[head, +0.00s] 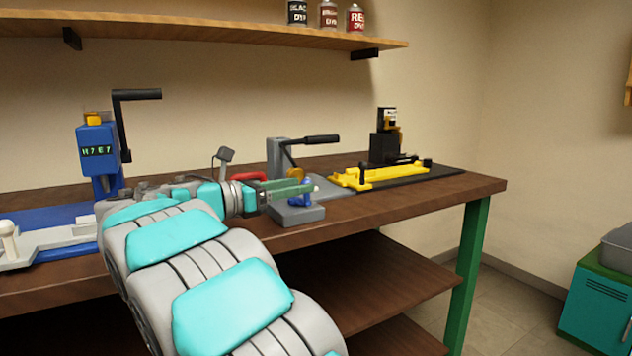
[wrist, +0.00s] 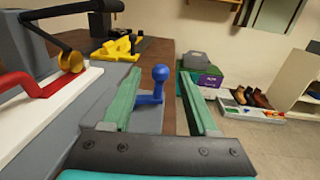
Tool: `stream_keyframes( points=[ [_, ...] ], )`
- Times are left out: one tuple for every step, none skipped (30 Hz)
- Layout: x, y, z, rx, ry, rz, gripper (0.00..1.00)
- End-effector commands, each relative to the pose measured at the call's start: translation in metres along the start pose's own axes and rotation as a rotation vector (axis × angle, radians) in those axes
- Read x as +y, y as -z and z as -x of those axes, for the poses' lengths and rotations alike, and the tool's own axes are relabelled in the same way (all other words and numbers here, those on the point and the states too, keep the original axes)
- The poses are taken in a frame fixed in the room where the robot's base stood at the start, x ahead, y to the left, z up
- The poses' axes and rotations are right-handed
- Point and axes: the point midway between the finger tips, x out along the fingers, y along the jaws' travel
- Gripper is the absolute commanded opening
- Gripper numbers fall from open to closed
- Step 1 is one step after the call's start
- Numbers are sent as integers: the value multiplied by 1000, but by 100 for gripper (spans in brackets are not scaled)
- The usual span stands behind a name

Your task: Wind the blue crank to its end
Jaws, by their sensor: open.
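The small blue crank (head: 300,199) stands on the grey block (head: 297,215) near the bench's front edge. It also shows in the wrist view (wrist: 150,104), with its round blue knob upright and its arm low over the grey surface. My gripper (head: 308,187) is open, with its green fingers level at the crank's upper part and partly covering it in the head view. In the wrist view, my gripper (wrist: 160,72) has one finger on each side of the knob, with visible gaps on both sides. Nothing is held.
A grey press with a black lever (head: 312,140) and a red handle (head: 245,177) stands close beside my gripper. A yellow and black fixture (head: 395,174) is further right on the brown bench (head: 480,186). A blue machine (head: 98,150) with a black crank stands at left.

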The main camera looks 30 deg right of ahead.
Motion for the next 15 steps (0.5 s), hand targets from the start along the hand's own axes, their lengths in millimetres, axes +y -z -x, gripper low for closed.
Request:
stream_keyframes(
  points=[
    [-1, 1, -8, 3, 3, 1, 59],
    [-1, 1, -14, 4, 4, 1, 59],
    [-1, 1, -20, 3, 4, 0, 59],
    [-1, 1, -25, 3, 3, 0, 59],
    [-1, 1, -29, 3, 2, 0, 59],
    [-1, 1, -35, 3, 2, -1, 59],
    [0, 1, -39, 4, 1, -1, 59],
    [0, 1, -43, 4, 1, -1, 59],
    [0, 1, -48, 4, 0, -1, 59],
    [0, 1, -51, 3, 0, -1, 59],
    [0, 0, -54, 2, -1, -1, 59],
    [0, 0, -57, 2, -1, -1, 59],
    [0, 1, -59, 3, -1, -1, 59],
    [0, 1, -60, 3, -1, -1, 59],
    [0, 1, -62, 3, -1, -1, 59]
  ],
)
